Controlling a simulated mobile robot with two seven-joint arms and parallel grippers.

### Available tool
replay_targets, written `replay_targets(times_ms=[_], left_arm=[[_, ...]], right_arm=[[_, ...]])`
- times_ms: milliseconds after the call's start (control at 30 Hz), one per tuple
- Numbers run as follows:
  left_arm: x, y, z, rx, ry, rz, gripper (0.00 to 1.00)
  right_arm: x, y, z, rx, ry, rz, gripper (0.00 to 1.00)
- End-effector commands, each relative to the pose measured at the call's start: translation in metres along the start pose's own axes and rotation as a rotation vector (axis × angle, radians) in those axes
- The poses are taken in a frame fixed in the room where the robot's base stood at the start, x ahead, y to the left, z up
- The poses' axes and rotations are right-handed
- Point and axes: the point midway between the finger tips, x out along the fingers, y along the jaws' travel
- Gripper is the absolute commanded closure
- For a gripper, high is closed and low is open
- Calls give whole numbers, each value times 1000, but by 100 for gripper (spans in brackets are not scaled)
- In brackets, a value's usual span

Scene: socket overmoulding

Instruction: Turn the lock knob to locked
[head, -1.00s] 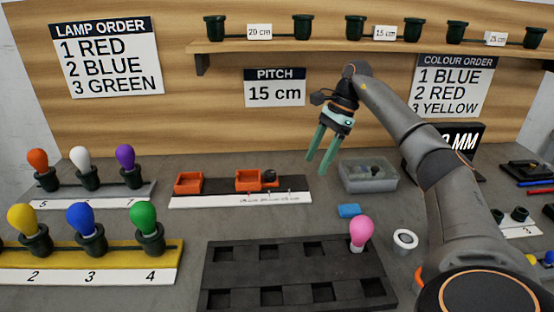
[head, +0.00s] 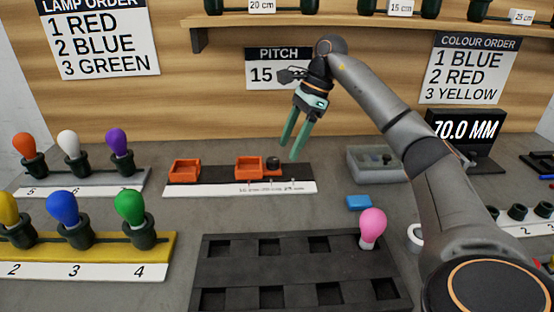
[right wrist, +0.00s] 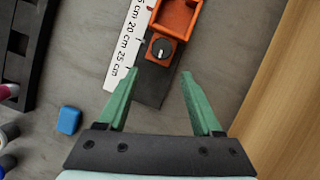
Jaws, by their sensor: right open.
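The lock knob (head: 272,163) is a small dark round knob at the right end of a dark rail (head: 300,174). In the right wrist view the knob (right wrist: 162,48) sits on an orange block and carries a short pale mark. My right gripper (head: 289,151) is open and empty, its green fingers pointing down above the rail, slightly right of the knob. In the right wrist view the fingertips (right wrist: 159,72) are apart, with the knob just beyond the gap between them. I see no contact. My left gripper is not in view.
Two orange holders (head: 185,170) stand on the rail, behind a white scale strip (head: 240,188). A blue block (head: 358,202), a grey bin (head: 375,165) and a black tray (head: 300,270) with a pink bulb (head: 372,227) are nearby. A shelf (head: 380,33) runs above.

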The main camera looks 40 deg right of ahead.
Motion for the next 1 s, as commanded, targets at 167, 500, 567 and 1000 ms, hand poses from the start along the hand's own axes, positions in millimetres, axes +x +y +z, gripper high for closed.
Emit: replay_targets(times_ms=[167, 500, 567, 1000], left_arm=[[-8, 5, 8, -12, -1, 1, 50], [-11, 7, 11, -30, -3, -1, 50], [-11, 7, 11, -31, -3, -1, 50], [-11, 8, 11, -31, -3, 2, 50]], right_arm=[[20, 0, 21, 2, 3, 2, 33], [39, 0, 22, 1, 1, 0, 33], [39, 0, 22, 1, 1, 0, 33], [39, 0, 21, 2, 1, 0, 68]])
